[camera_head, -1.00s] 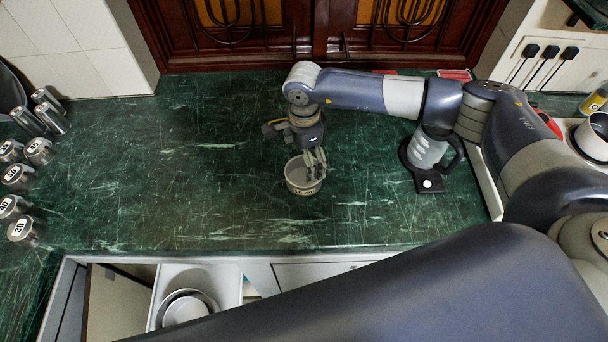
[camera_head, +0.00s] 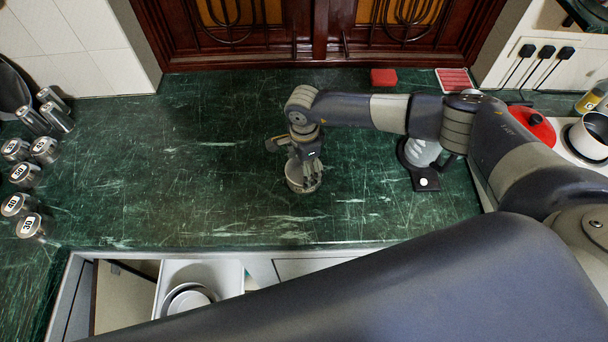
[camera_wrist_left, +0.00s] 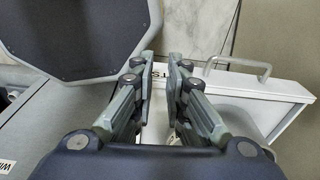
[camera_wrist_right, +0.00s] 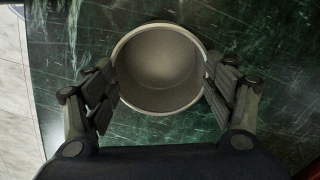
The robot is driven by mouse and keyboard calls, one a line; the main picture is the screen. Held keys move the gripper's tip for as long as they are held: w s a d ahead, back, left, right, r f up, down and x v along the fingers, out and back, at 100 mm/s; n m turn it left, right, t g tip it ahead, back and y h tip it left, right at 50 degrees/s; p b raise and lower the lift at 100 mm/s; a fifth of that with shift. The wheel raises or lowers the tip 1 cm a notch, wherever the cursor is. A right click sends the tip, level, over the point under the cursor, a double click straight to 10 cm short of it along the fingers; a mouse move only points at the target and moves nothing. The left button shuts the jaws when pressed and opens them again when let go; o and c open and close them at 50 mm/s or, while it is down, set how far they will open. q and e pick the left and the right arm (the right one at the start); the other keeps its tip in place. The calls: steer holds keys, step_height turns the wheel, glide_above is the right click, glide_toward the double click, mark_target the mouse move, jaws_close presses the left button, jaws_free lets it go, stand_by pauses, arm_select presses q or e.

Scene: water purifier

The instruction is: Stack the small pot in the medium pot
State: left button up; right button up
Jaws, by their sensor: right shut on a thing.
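The small pot, a round grey pot (camera_head: 293,181), stands on the green counter. My right gripper (camera_head: 309,180) reaches down over it. In the right wrist view the fingers (camera_wrist_right: 160,88) are shut on the pot (camera_wrist_right: 160,70), one on each side, and its inside looks empty. Below the counter's front edge, an open drawer holds round metal pots (camera_head: 188,300) that look nested; which one is the medium pot I cannot tell. My left gripper (camera_wrist_left: 161,75) shows only in its own wrist view, its fingers apart with nothing between them.
An open white drawer (camera_head: 232,275) sits below the counter. In the left wrist view a drawer front with a handle (camera_wrist_left: 236,66) is near the fingers. Steel canisters (camera_head: 27,172) stand at left, a glass jug (camera_head: 420,152) at right. The counter's left middle is clear.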

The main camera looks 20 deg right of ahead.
steer(key=shift+r, duration=0.1)
steer(key=shift+r+b, duration=0.25)
steer(key=shift+b, duration=0.1)
steer(key=s+r+b, duration=0.4)
steer(key=s+b, duration=0.3)
steer(key=s, duration=0.9)
steer(key=shift+d, duration=0.2)
steer(key=shift+r, duration=0.15)
